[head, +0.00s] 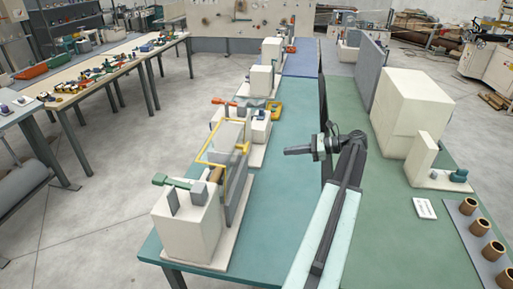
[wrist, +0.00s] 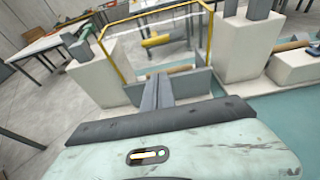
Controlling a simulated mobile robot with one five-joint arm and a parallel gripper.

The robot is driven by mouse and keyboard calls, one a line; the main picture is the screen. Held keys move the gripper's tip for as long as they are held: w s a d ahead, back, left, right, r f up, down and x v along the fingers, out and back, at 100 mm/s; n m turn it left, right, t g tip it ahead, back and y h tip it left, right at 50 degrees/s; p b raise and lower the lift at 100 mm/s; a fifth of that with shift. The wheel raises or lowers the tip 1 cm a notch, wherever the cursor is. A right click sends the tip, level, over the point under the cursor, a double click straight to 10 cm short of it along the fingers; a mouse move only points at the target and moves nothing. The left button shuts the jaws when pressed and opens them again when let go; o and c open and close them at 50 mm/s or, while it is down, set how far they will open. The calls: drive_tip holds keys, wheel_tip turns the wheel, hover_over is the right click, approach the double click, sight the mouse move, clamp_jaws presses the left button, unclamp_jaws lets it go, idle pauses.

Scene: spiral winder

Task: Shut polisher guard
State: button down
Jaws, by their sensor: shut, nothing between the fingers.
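The polisher guard (head: 224,166) is a clear panel in a yellow frame with a yellow handle (head: 242,148). It stands over the cream polisher (head: 186,226) at the left bench's near end. In the wrist view the guard (wrist: 103,52) stands raised, with its handle (wrist: 157,40) facing me and a tan roller (wrist: 180,69) showing below it. My gripper (head: 288,151) is shut and empty, to the right of the guard and apart from it, pointing left. In the wrist view my gripper (wrist: 160,78) points toward the polisher below the handle.
More cream machines, one with an orange handle (head: 224,101), stand farther along the teal bench (head: 262,215). A large cream block (head: 408,112) and a grey tray (head: 466,222) with several brown cups are on the right. The bench top between the polisher and my arm is clear.

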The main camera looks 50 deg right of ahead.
drive_tip(key=r+b+x, duration=0.1)
drive_tip(key=r+x, duration=0.1)
drive_tip(key=x, duration=1)
drive_tip(key=shift+w+a+r, duration=0.2)
drive_tip(key=shift+w+a, duration=0.2)
drive_tip(key=shift+w, duration=0.3)
